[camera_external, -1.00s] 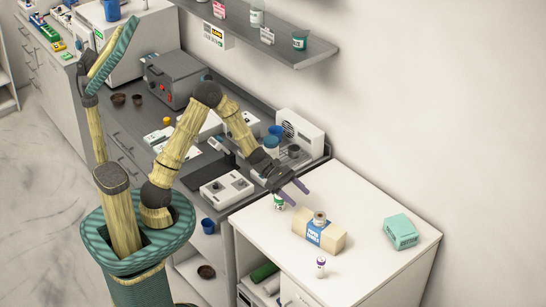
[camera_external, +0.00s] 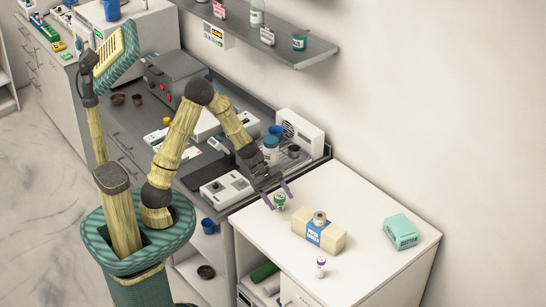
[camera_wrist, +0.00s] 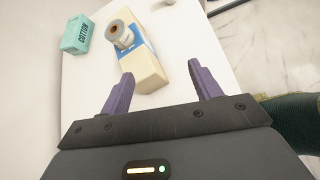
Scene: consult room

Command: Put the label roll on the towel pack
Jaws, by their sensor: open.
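The label roll (camera_external: 320,217), a small pale roll with a brown core, sits on top of the towel pack (camera_external: 336,242), a beige block with a blue band marked paper towels. In the wrist view the roll (camera_wrist: 124,40) rests on the far part of the pack (camera_wrist: 147,74), beyond my fingers. My gripper (camera_external: 279,196) is open with nothing seen between its purple fingers.
The teal cotton box (camera_external: 401,232) lies right of the pack on the white cabinet top (camera_external: 375,202). A small purple-capped bottle (camera_external: 320,268) stands in front of the pack. A grey counter with devices and jars is at left. A wall shelf (camera_external: 285,52) hangs above.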

